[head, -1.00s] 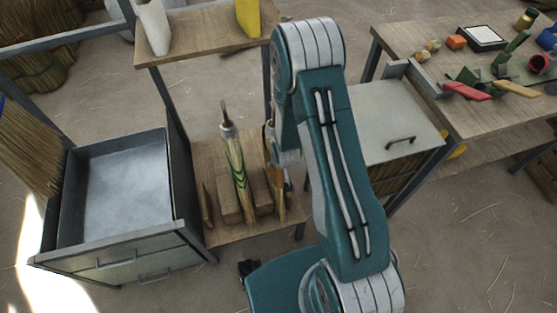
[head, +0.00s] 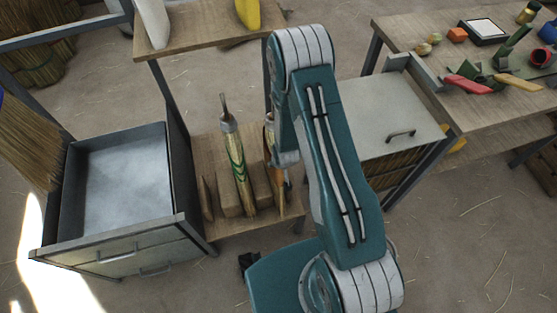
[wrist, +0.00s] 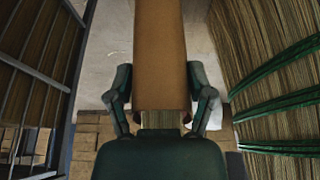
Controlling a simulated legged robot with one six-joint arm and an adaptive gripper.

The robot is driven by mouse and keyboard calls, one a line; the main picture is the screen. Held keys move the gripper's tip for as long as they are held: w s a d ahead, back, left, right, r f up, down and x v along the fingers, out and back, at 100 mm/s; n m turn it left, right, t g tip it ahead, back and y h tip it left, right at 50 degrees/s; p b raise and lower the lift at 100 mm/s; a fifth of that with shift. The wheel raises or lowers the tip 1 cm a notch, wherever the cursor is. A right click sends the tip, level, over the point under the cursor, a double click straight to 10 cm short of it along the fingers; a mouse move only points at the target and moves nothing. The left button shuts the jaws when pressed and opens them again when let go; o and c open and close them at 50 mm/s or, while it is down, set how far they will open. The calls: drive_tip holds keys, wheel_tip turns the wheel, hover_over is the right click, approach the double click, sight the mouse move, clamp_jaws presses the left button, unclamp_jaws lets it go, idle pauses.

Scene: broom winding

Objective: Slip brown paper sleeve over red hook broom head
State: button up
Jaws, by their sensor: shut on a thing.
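In the wrist view, a flat brown paper sleeve (wrist: 160,55) runs up the middle from between the fingers of my gripper (wrist: 162,113), which is shut on it. A short band of straw (wrist: 160,119) shows below the sleeve's near edge. Small dark red bits show beside the fingers; I cannot tell whether they are the hook. In the head view, my arm mostly hides the gripper. A broom head with green bands (head: 236,165) stands upright on the low wooden shelf. A second straw head (head: 281,207) stands just right of it, partly hidden; an orange-brown part shows on it.
A green-banded straw bundle (wrist: 280,95) is close on the right in the wrist view. An open metal drawer (head: 62,245) is left of the shelf. A white-topped cabinet (head: 385,125) and a workbench (head: 480,120) with loose tools stand right.

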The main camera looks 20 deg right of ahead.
drive_tip(key=shift+f, duration=0.6)
drive_tip(key=o, duration=0.9)
drive_tip(key=shift+r, duration=0.15)
drive_tip(key=v, duration=1.1)
drive_tip(key=shift+s+r, duration=0.2)
drive_tip(key=shift+r, duration=0.1)
drive_tip(key=shift+r, duration=0.1)
